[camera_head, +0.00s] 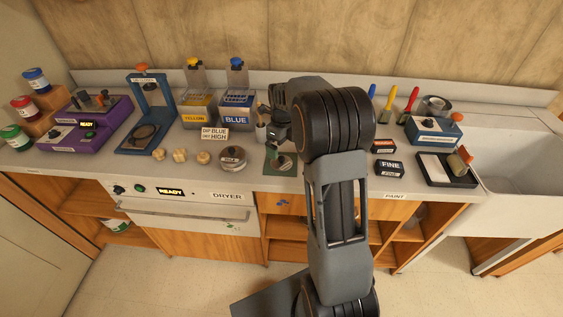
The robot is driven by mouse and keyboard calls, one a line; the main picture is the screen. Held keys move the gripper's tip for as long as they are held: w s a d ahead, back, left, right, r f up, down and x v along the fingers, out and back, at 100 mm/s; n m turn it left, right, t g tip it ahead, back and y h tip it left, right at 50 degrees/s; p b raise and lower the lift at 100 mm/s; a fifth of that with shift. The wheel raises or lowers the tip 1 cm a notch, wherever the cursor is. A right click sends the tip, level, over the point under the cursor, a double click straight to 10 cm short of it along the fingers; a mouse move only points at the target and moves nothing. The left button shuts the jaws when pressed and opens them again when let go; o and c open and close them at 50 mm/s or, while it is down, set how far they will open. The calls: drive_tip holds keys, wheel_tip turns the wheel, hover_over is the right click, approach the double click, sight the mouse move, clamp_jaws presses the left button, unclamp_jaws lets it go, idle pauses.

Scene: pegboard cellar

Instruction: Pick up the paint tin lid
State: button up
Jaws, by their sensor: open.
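A round silver tin with a grey lid (232,154) stands on the counter in front of the small sign; I take its top to be the paint tin lid. A smaller round metal piece (284,163) sits on a dark green mat (270,168) to its right; I cannot tell what it is. My gripper (266,128) is above the counter, behind and to the right of the silver tin, apart from its lid. It is open, but small in view and partly hidden by my arm. I see nothing held in it.
Round pale knobs (180,155) stand left of the tin. A sign (214,134), a yellow box (198,110) and a blue box (236,113) stand behind. Small boxes (389,168) and a black tray (433,172) are right of my arm, before the sink (515,165).

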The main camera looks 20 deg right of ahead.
sight(282, 158)
drive_tip(key=shift+f+p, duration=0.5)
drive_tip(key=shift+f, duration=2.85)
drive_tip(key=shift+c, duration=0.3)
drive_tip(key=c, duration=0.7)
